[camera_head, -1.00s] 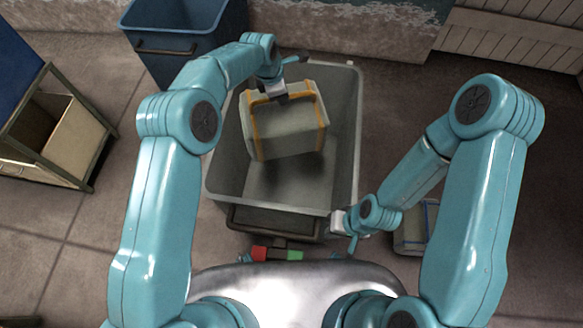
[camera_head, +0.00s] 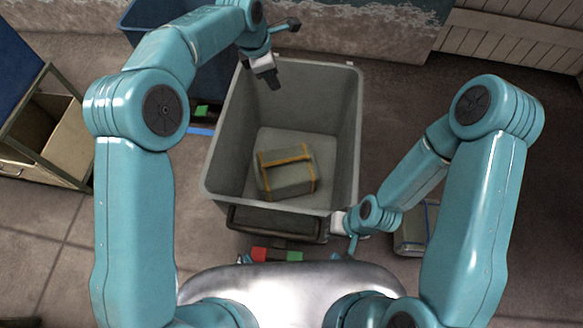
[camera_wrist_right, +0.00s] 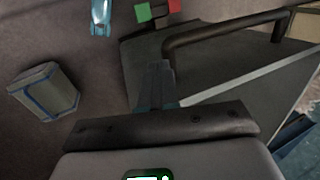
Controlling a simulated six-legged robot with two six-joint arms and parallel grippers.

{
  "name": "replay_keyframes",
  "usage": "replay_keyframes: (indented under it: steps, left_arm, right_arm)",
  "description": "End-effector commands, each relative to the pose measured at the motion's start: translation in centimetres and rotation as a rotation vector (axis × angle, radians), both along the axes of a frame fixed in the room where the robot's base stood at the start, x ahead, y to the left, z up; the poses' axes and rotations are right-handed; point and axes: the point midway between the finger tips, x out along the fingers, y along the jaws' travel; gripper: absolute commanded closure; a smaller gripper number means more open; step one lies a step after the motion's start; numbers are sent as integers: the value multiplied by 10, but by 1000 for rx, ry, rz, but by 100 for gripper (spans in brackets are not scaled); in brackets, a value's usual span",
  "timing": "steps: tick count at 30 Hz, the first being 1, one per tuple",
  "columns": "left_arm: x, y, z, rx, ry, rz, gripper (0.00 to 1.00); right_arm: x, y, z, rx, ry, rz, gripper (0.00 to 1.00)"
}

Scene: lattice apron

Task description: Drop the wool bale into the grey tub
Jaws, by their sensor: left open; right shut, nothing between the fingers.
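The wool bale (camera_head: 287,178), a pale block with orange straps, lies on the floor of the grey tub (camera_head: 350,140), slightly turned and towards its near end. My left gripper (camera_head: 272,82) is open and empty above the far left part of the tub, apart from the bale. My right gripper (camera_head: 352,243) is shut and empty beside the tub's near right corner. In the right wrist view its closed fingers (camera_wrist_right: 158,78) show in front of a dark handle and the tub's side.
A similar block with blue straps (camera_head: 412,238) lies on the floor right of the tub; it also shows in the right wrist view (camera_wrist_right: 45,92). A blue bin (camera_head: 150,15) stands at the back left, partly behind my left arm. An open-fronted cabinet (camera_head: 50,130) stands at the left.

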Motion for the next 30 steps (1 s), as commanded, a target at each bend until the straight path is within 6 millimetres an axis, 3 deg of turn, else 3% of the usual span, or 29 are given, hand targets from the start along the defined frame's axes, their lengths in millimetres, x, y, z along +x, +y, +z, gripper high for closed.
replay_keyframes:
  steps: [3, 9, 30]
  left_arm:
    - [-4, 5, 27, -1, -3, -1, 54]
    - [-9, 11, 50, -1, -2, -1, 54]
    - [-9, 12, 53, 0, -1, -1, 54]
  right_arm:
    - [0, 0, 1, 0, 0, 0, 100]
    - [0, 0, 1, 0, 0, 0, 100]
    - [0, 0, 1, 0, 0, 0, 100]
